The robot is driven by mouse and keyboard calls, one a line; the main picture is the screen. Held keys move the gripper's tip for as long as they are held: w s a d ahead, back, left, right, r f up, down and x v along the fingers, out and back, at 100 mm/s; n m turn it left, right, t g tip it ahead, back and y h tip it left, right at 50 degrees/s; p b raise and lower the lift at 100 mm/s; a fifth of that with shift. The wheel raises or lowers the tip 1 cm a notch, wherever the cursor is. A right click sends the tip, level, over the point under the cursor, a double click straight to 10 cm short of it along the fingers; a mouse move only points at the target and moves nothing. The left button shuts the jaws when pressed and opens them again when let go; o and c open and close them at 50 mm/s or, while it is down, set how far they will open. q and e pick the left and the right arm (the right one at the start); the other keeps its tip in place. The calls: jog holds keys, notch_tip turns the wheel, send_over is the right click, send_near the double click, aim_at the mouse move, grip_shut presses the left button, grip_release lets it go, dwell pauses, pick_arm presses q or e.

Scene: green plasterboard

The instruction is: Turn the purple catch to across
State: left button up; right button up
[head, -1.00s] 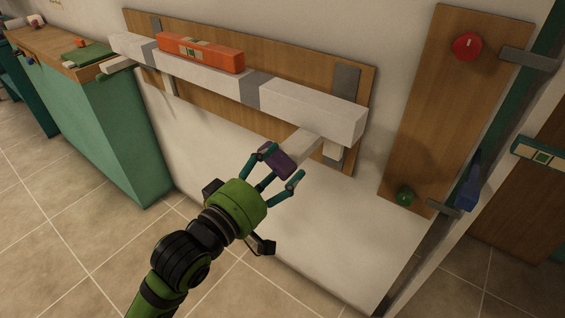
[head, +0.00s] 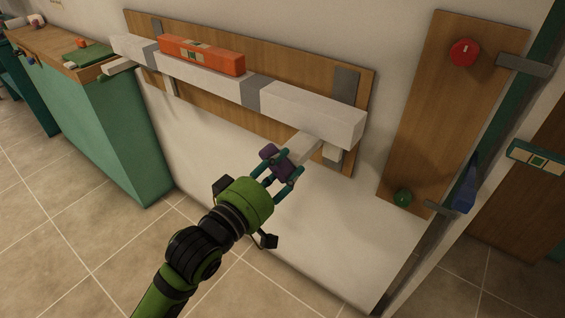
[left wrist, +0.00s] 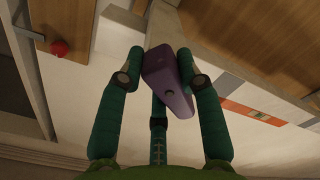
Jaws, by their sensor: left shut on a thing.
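The purple catch (head: 279,163) is on the near end of a pale block that sticks out below the white beam (head: 310,113), toward its right end. My left gripper (head: 280,168) is shut on the catch, with fingers on either side of it. In the left wrist view the catch (left wrist: 167,82) sits tilted between the two outer fingers, and the gripper (left wrist: 163,85) hides part of its edges. My right gripper is in neither view.
An orange level (head: 202,55) lies on the beam. A wooden panel to the right carries a red knob (head: 464,53) and a green knob (head: 402,197). A green cabinet (head: 115,140) stands left. The tiled floor is open.

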pick_arm(q)
jog(key=shift+r, duration=0.1)
jog(key=o, duration=1.2)
jog(key=v, duration=0.7)
jog(key=shift+s+a, duration=0.15)
jog(key=shift+s, duration=0.05)
jog(key=shift+c, duration=0.2)
